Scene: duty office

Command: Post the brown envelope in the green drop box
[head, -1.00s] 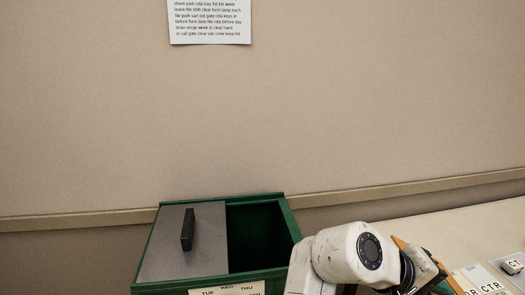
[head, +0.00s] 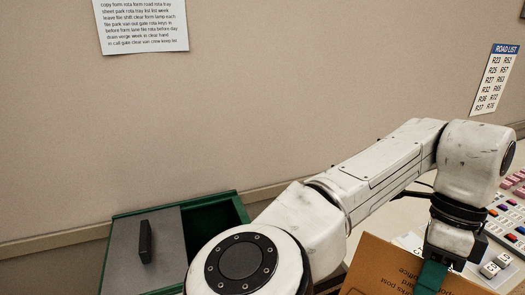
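The green drop box (head: 239,206) is at the lower left of the head view. Its grey lid (head: 165,262) with a black handle (head: 145,242) covers the left part, and the right part is open and dark inside. The brown envelope (head: 385,272) is at the bottom right, with upside-down print, partly cut off by the frame edge. My gripper (head: 431,277) is shut on the envelope, with a dark green finger across its face; the other finger is hidden behind it. The envelope is well to the right of the box, apart from it.
My arm stretches between the box and the envelope and hides the box's front right. A control panel (head: 512,215) with coloured buttons and white key blocks (head: 496,265) lie at the right. A printed sheet (head: 143,25) and a road list (head: 495,78) hang on the wall.

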